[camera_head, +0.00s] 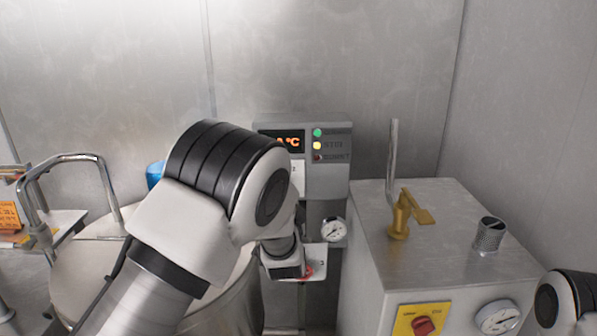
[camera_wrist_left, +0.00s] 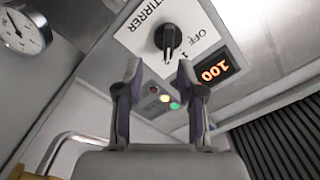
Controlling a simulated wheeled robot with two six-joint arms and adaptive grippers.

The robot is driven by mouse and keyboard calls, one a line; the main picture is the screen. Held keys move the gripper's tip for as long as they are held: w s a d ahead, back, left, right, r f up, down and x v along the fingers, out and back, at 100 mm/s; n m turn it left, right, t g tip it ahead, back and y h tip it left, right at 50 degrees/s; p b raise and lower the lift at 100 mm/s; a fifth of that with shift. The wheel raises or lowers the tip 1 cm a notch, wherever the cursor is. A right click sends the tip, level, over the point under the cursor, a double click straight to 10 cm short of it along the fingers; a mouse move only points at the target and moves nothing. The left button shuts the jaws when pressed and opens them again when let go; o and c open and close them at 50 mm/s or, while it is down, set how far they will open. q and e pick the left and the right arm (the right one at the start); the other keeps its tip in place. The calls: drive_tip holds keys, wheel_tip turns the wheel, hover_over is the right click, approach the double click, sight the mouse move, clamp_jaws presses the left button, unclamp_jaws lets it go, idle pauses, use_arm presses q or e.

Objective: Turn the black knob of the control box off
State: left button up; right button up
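The grey control box (camera_head: 328,178) is on the back wall in the head view, with an orange display and green, yellow and dark red lamps. My left arm hides its lower left part and the knob there. In the left wrist view the black knob (camera_wrist_left: 168,40) sits on a white plate (camera_wrist_left: 145,38) lettered STIRRER, OFF and 1. My left gripper (camera_wrist_left: 161,68) is open and empty. Its two fingertips point at the knob, one to each side in the picture; contact cannot be told. My right gripper is not in view.
A steel vessel (camera_head: 100,262) stands at the left, with a bent metal pipe above it. A grey cabinet (camera_head: 440,250) at the right carries a brass valve (camera_head: 402,215), a gauge (camera_head: 497,317) and a red knob on a yellow plate (camera_head: 423,325). A small gauge (camera_head: 333,229) is below the box.

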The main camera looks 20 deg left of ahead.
use_arm(q)
drive_tip(key=a+p+x, duration=0.1)
drive_tip(key=p+x, duration=0.2)
drive_tip(key=x, duration=0.3)
drive_tip(key=shift+s+r, duration=0.1)
drive_tip(key=shift+r, duration=0.15)
drive_tip(key=shift+c, duration=1.4)
clamp_jaws()
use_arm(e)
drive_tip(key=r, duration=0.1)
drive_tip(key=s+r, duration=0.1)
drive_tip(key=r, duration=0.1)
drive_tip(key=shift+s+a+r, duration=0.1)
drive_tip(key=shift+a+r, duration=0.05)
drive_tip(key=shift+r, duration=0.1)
